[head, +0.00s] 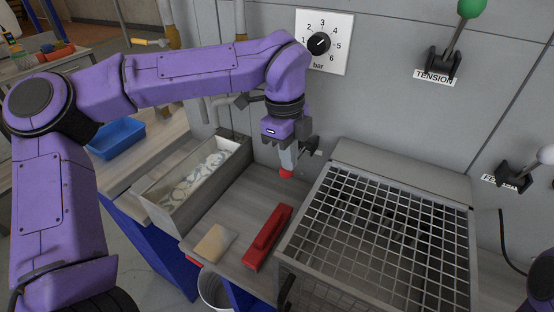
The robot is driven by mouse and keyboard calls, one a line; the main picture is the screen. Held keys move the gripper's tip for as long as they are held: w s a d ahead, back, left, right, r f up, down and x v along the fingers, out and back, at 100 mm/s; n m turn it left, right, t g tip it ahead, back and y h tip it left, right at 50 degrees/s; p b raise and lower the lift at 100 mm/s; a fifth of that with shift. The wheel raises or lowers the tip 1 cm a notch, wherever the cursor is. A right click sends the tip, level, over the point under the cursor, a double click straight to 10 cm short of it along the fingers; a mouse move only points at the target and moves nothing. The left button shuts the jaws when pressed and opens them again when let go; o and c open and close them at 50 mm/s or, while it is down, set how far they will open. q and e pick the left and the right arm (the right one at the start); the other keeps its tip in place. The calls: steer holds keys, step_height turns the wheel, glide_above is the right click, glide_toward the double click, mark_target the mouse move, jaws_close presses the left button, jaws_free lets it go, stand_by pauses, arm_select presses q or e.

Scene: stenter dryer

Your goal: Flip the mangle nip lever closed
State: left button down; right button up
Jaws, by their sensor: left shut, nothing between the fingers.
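My left gripper (289,158) points down in front of the grey machine panel, left of the wire cage. Its fingers are shut, with nothing seen held between them. A small red knob (286,174) shows right at the fingertips; it looks like the end of the nip lever, but the lever's shaft is mostly hidden behind the gripper. I cannot tell whether the fingers touch it, or how the lever stands. A small pale label shows just right of the gripper, too small to read. My right gripper is out of view; only a purple piece of that arm shows at bottom right.
A wire-mesh cage (375,230) stands close right of the gripper. The TENSION lever (459,40) has a green knob; another lever (538,163) has a white knob. A pressure dial (319,43) is above. A trough (195,180), red block (267,238) and beige pad (215,243) are below.

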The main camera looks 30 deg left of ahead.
arm_select(q)
steer(key=shift+f, duration=0.4)
steer(key=shift+d+r, duration=0.2)
steer(key=shift+d, duration=0.05)
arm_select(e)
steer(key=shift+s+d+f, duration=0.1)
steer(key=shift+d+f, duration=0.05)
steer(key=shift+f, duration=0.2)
